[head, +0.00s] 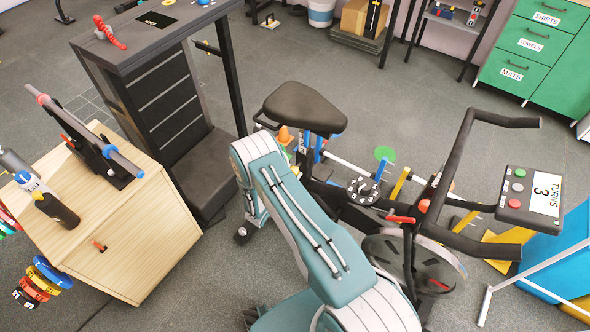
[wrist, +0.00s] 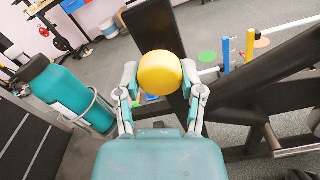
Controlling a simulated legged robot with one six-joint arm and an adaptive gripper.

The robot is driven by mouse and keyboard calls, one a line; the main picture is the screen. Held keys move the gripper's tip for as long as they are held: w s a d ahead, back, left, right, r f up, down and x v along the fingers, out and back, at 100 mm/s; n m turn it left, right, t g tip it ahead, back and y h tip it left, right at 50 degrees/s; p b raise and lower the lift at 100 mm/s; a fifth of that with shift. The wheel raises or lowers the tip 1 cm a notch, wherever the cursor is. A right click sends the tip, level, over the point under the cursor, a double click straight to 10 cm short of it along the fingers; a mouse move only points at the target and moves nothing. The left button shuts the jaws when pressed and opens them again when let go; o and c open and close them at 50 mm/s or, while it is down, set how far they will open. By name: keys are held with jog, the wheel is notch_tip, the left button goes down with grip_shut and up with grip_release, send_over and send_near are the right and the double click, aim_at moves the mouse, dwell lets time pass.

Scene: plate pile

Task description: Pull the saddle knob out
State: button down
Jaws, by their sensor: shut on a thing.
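The saddle knob (wrist: 160,72) is a round yellow knob in the middle of the wrist view. My gripper (wrist: 161,86) has a finger on each side of it and is shut on it. The knob sits in front of a dark upright post (wrist: 160,32) of the exercise bike. Whether the knob is pulled out cannot be told. In the head view the black saddle (head: 301,107) is on the bike behind my arm. The knob and my fingertips are hidden there by my arm.
A teal bottle (wrist: 80,97) in a wire holder stands close to the left of my gripper in the wrist view. The bike's handlebars (head: 472,185) and console (head: 530,194) are at the right. A wooden box (head: 125,235) and dark stand (head: 160,95) are at the left.

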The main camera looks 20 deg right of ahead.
jog(key=shift+s+a, duration=0.1)
jog(key=shift+a, duration=0.05)
jog(key=shift+c, duration=1)
grip_release()
jog(key=shift+a, duration=0.1)
jog(key=v, duration=1.2)
jog(key=shift+s+a+f, duration=0.1)
